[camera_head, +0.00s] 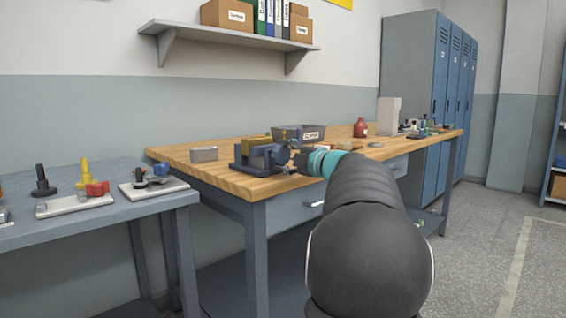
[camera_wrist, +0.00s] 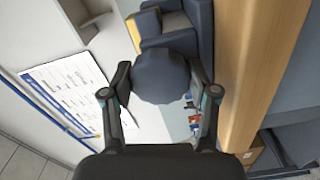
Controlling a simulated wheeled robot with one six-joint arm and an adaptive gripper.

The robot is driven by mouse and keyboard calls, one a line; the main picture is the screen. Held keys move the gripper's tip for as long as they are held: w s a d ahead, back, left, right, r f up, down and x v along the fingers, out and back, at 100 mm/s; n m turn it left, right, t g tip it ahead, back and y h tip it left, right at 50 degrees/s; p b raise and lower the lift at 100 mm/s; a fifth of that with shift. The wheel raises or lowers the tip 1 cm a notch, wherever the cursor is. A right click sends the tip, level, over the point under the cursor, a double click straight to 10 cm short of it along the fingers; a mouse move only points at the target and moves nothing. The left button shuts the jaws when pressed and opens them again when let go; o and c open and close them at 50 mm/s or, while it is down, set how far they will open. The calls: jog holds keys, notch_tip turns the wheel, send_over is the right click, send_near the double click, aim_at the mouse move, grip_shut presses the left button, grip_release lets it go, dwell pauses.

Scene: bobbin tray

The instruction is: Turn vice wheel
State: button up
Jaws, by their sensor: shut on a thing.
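The blue-grey vice (camera_head: 256,157) is mounted on the wooden workbench near its front left corner. In the wrist view the vice body (camera_wrist: 188,30) is at the top, with its dark, round wheel (camera_wrist: 160,80) in front. My gripper (camera_wrist: 160,88) has one finger on each side of the wheel and is shut on its rim. In the head view my gripper (camera_head: 299,160) reaches the vice from the right; my arm and the small scale hide the contact there.
A grey side table (camera_head: 110,222) with several fixtures stands at left. Open floor lies at right.

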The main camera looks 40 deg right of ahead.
jog(key=n+b, duration=0.3)
jog(key=n, duration=0.2)
jog(key=shift+f+n, duration=0.15)
jog(key=shift+n, duration=0.15)
jog(key=shift+n+b, duration=1.25)
jog(key=shift+n, duration=0.95)
jog(key=shift+r, duration=0.2)
jog(key=o, duration=1.2)
jog(key=shift+c, duration=0.2)
jog(key=s, duration=1.2)
jog(key=shift+d, duration=0.45)
jog(key=shift+w, duration=0.1)
